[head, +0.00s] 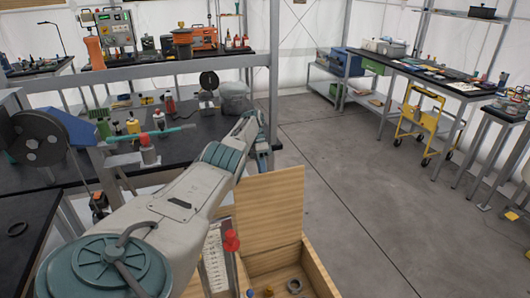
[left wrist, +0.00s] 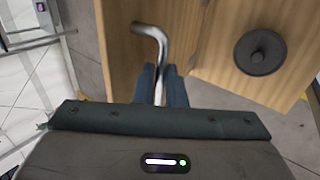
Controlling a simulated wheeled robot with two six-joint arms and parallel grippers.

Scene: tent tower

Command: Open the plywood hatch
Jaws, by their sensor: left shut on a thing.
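The plywood hatch (head: 272,207) stands raised at a steep angle above an open plywood box (head: 322,279) at the bottom of the head view. In the left wrist view, my left gripper (left wrist: 161,85) is shut on a bent metal handle (left wrist: 150,31) in front of a plywood panel (left wrist: 122,62). A second plywood surface (left wrist: 226,27) with a round dark knob (left wrist: 260,52) is to its right. In the head view my left arm reaches to the hatch's top edge, and its wrist hides the fingers and handle. My right gripper is not in view.
A metal ring (head: 294,285) and small parts lie in the box. A red knob (head: 231,241) stands beside its left side. A dark workbench (head: 190,138) with bottles and tools is behind my left arm.

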